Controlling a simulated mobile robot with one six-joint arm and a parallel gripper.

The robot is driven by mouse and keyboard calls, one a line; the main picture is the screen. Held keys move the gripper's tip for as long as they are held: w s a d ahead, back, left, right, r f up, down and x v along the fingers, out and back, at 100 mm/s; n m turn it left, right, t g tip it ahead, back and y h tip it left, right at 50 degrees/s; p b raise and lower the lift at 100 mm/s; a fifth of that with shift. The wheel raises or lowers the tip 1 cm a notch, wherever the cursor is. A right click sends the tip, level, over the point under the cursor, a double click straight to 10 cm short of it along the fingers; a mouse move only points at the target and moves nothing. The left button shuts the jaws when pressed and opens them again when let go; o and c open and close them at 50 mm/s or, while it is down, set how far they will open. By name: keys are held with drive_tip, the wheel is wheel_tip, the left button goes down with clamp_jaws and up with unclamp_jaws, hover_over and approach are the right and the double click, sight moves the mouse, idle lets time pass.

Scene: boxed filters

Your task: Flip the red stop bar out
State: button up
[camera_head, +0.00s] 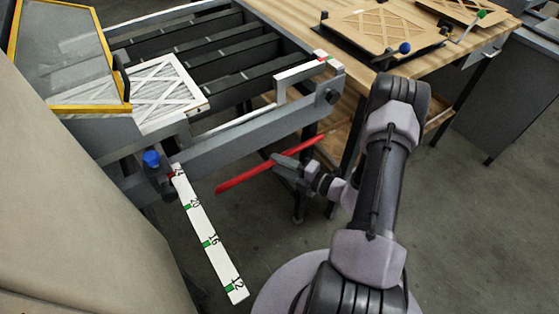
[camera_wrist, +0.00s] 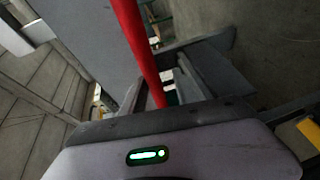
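The red stop bar (camera_head: 240,180) is a long thin bar. In the head view it slants from lower left, over open floor, up to the right near the grey frame rail. My gripper (camera_head: 276,163) is at the bar's middle. In the wrist view the red bar (camera_wrist: 136,40) runs from the top edge down to between the two fingers of my gripper (camera_wrist: 160,88). The fingers look apart, with a narrow gap beside the bar. Firm contact with the bar cannot be made out.
A grey roller frame (camera_head: 250,132) holds a white lattice-faced filter (camera_head: 160,85). A numbered white ruler (camera_head: 207,232) juts out beside a blue knob (camera_head: 151,158). A wooden table (camera_head: 290,22) with cardboard-coloured filters stands behind. Floor is clear below the bar.

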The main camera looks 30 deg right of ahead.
drive_tip(key=shift+o, duration=0.5)
drive_tip(key=shift+f, duration=0.1)
drive_tip(key=p+v, duration=0.4)
drive_tip(key=v, duration=1.3)
drive_tip(key=shift+s+p, duration=0.2)
drive_tip(key=shift+p, duration=0.15)
